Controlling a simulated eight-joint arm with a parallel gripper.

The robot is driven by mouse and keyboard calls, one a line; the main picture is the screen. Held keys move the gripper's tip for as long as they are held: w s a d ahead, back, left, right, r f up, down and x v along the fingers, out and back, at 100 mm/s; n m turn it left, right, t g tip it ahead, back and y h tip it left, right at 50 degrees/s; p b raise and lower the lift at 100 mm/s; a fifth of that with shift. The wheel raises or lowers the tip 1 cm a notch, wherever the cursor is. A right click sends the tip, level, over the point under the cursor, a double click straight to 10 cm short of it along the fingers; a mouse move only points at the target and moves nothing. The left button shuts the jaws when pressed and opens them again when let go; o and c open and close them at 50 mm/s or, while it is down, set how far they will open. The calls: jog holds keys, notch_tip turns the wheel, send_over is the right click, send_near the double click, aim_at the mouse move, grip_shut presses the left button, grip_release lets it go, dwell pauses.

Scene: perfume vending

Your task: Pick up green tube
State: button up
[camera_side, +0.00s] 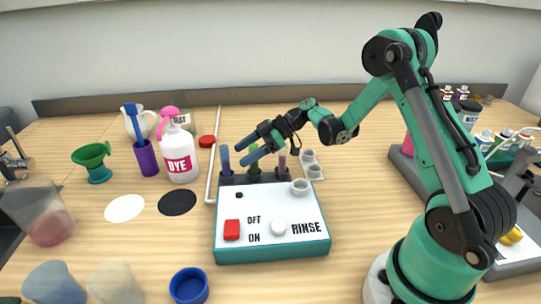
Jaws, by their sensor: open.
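The green tube (254,168) stands upright in the middle of the dark rack (240,180) along the back edge of the white machine. A blue tube (225,159) stands to its left and a purple tube (281,166) to its right in the same rack. My gripper (241,154) reaches in from the right and is open, its two dark fingers pointing left at the upper part of the green tube. The fingers partly hide the tube. I cannot tell whether they touch it or just surround it.
Small white cups (312,165) stand right of the rack. A white dye bottle (180,155) and a purple cup (146,158) stand left. A thin white rod (212,160) rises beside the machine.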

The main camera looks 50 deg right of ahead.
grip_shut()
dwell(0.4)
